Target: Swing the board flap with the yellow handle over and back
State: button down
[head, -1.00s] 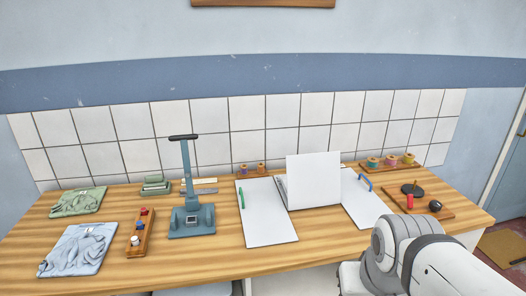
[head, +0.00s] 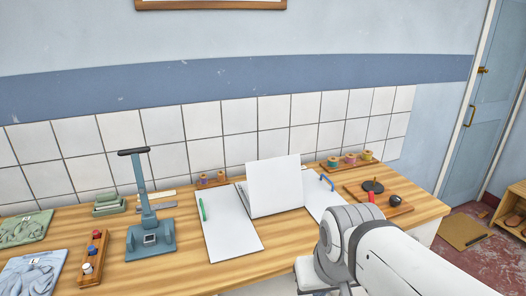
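A white board flap (head: 274,185) stands up at the middle of the worktop, tilted, with its blank face toward me. No yellow handle shows; the back of this flap is hidden, so I cannot tell whether the handle is there. A flat white panel with a green handle (head: 202,209) lies to its left. Another white panel with a blue handle (head: 327,182) lies to its right, partly covered by my arm. My white and grey arm reaches in at the lower right.
A blue-grey stand with an upright post (head: 144,190) is left of the panels on the wooden worktop (head: 185,272). Folded cloths lie farther left. A wooden board with a black disc and red-handled item (head: 375,197) is at the right. A door (head: 470,110) is beyond.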

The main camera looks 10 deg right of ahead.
aim_at(275, 184)
jog(key=i, duration=0.85)
jog(key=u, duration=0.05)
